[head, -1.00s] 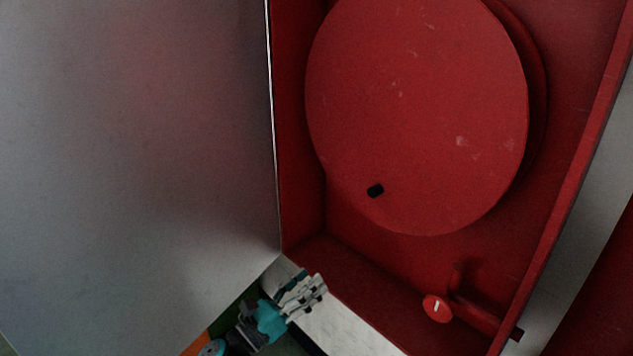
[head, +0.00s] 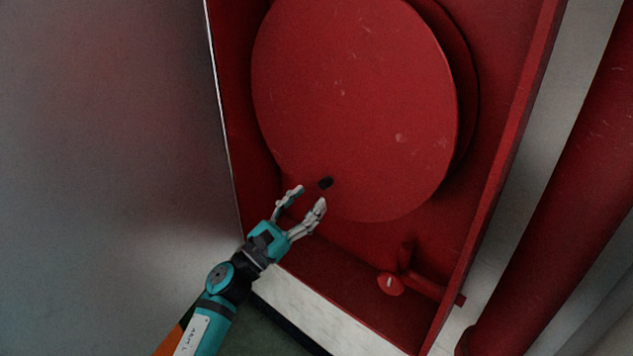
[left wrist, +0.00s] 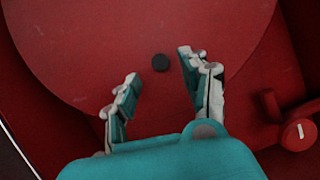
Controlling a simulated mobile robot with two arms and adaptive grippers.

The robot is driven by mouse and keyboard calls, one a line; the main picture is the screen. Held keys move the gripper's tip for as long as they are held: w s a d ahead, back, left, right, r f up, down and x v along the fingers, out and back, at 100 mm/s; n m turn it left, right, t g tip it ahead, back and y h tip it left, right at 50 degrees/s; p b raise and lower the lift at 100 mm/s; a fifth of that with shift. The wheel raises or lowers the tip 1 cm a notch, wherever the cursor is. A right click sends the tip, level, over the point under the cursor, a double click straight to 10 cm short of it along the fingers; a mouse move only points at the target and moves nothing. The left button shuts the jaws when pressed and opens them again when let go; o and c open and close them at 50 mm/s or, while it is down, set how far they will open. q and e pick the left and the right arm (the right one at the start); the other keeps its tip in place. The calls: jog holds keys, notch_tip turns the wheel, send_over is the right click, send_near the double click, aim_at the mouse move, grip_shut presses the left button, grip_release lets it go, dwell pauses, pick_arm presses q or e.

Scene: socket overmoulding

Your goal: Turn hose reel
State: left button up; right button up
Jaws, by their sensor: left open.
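The hose reel (head: 355,95) is a large red disc inside a red cabinet. A small black knob (head: 326,183) sits near its lower edge. My left gripper (head: 306,196) is open just below the knob in the head view. In the left wrist view the reel (left wrist: 150,30) fills the upper part, and the knob (left wrist: 160,62) lies ahead of and between the parted fingertips of my gripper (left wrist: 157,65). No contact with the knob can be made out. My right gripper is not in view.
A grey cabinet door (head: 100,120) stands open at the left. A red valve wheel (head: 390,284) on a pipe is low in the cabinet and also shows in the left wrist view (left wrist: 298,134). The cabinet's right wall (head: 497,170) bounds that side. A thick red pipe (head: 550,190) stands outside.

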pick_arm(q)
jog(key=x, duration=0.3)
jog(key=shift+w+d+r+p, duration=0.1)
jog(key=shift+w+d+p, duration=0.1)
jog(key=shift+p, duration=0.2)
grip_shut()
